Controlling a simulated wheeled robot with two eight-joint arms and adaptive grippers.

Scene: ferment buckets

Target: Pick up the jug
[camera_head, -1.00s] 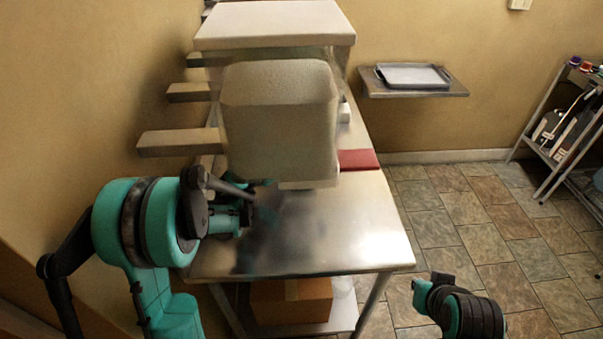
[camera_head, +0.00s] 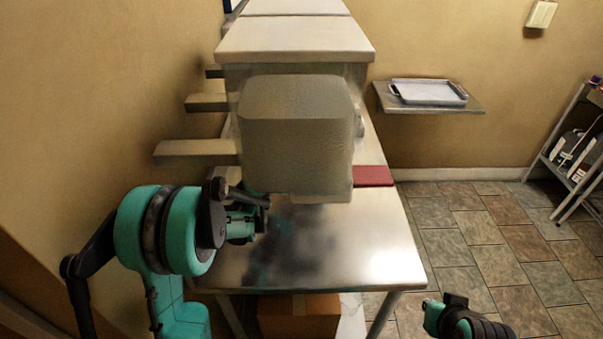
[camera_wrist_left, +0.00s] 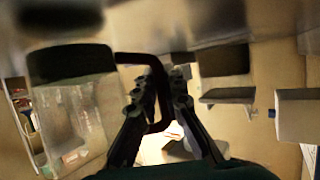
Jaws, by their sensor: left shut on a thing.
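In the left wrist view, a clear container with a dark end, which looks like the jug (camera_wrist_left: 75,115), shows at the left. A thin black handle (camera_wrist_left: 140,58) runs from its side to between the fingers of my left gripper (camera_wrist_left: 160,88). The left gripper is shut on this handle. In the head view my left gripper (camera_head: 262,212) is above the left part of the steel table (camera_head: 370,245), close to the big beige bucket. I cannot make out the jug in the head view. My right gripper (camera_head: 443,310) is low at the right, clear of the table; its jaws are unclear.
A beige block-like bucket (camera_head: 297,140) stands close beyond the left gripper. Larger lidded buckets (camera_head: 295,40) stand behind it. A red item (camera_head: 373,177) lies to its right. A wall shelf holds a tray (camera_head: 428,92). A cardboard box (camera_head: 298,317) sits beneath the table. The table's front is clear.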

